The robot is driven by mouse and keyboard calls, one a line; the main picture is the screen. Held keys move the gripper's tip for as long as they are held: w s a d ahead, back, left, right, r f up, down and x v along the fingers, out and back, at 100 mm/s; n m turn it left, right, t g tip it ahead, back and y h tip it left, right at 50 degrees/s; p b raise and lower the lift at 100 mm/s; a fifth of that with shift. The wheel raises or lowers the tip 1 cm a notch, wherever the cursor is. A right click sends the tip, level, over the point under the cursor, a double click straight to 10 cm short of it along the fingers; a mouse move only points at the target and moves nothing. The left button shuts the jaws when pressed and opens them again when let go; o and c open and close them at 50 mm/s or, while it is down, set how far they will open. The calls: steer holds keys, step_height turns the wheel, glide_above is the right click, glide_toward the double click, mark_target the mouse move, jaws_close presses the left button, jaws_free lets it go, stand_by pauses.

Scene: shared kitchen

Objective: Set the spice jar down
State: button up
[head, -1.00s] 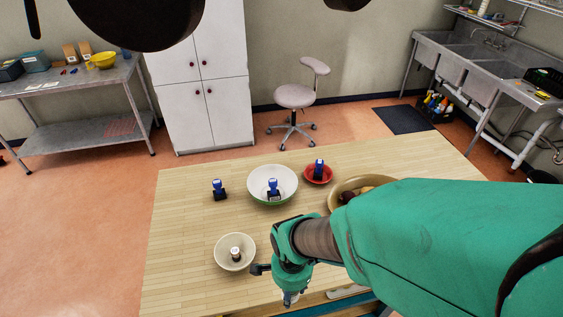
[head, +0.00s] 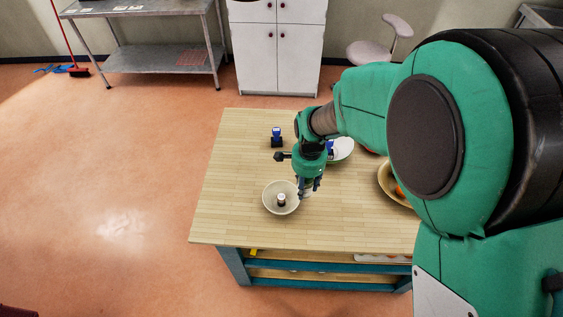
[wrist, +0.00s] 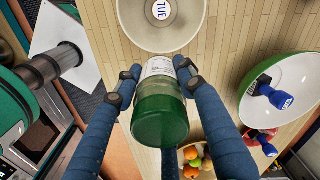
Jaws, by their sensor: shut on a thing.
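My gripper (head: 308,188) is above the wooden table (head: 240,180), pointing down, just right of a small cream bowl (head: 268,204). In the wrist view its two blue fingers are closed on the spice jar (wrist: 160,118), a green see-through jar with a pale label or cap at its far end. The jar is hard to make out in the head view. I cannot tell how high its base is above the table. The cream bowl also shows in the wrist view (wrist: 188,38), beyond the jar and apart from it.
A small round item marked TUE (wrist: 162,10) sits inside the cream bowl. A blue and black stamp (head: 276,139) stands behind. A white-green bowl (head: 343,152) and a fruit bowl (head: 389,188) lie to the right, partly hidden by my arm. The table's left side is clear.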

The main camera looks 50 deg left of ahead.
steer(key=w+a+p, duration=0.3)
steer(key=a, duration=0.7)
steer(key=w+a+f+n+p, duration=0.1)
steer(key=w+a+p, duration=0.2)
steer(key=a, duration=0.7)
steer(key=shift+w+a+f+p, duration=0.15)
steer(key=shift+a+p, duration=0.1)
steer(key=shift+p, duration=0.15)
steer(key=shift+f+p, duration=0.4)
steer(key=shift+f, duration=2.5)
steer(key=shift+f+p, duration=0.35)
steer(key=shift+f, duration=1.75)
steer(key=shift+f, duration=0.1)
